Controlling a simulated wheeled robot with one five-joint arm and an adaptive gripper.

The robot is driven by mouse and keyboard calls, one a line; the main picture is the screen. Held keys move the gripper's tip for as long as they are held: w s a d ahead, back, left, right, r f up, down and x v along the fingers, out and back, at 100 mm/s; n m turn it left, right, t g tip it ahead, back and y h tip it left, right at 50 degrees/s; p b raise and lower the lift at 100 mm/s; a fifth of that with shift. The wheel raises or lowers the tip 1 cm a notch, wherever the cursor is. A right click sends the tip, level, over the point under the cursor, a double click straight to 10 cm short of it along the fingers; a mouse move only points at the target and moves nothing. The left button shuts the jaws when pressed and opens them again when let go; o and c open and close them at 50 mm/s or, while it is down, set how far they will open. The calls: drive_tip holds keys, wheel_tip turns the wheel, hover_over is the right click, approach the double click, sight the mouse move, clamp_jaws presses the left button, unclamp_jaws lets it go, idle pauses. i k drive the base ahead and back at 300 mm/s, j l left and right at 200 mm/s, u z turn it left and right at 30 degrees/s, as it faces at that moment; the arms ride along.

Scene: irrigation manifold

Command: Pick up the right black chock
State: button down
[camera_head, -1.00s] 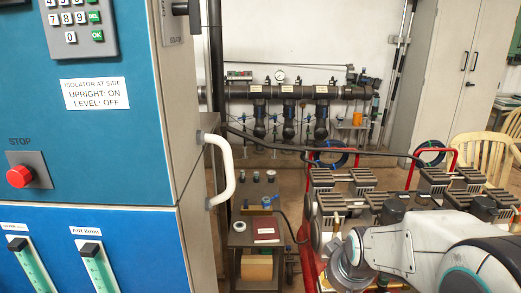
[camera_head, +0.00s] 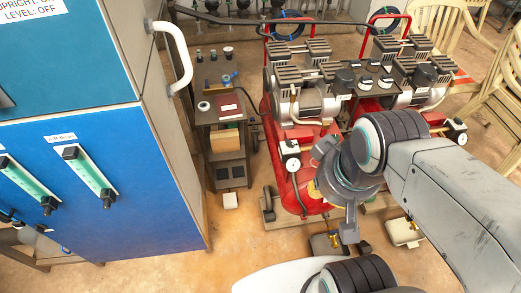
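The arm reaches in from the right, and my gripper (camera_head: 350,228) points down in front of the red compressor (camera_head: 302,188). Its fingers show nearly edge-on, so their opening cannot be told. A dark, low block (camera_head: 322,245), perhaps a black chock, lies on the floor just left of the fingertips. A paler block (camera_head: 402,233) with a dark edge lies to their right, by the compressor's base. Both have a small brass-coloured part. I cannot tell for sure which is the right black chock. My gripper and arm hide part of the floor there.
A blue cabinet (camera_head: 95,180) with a white handle (camera_head: 178,55) stands at the left. A small dark cart (camera_head: 228,145) stands between it and the compressor. Stacked cream chairs (camera_head: 495,100) are at the right. The floor in front of the cart is mostly clear.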

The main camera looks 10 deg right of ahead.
sight(364, 249)
drive_tip(key=k, duration=1.15)
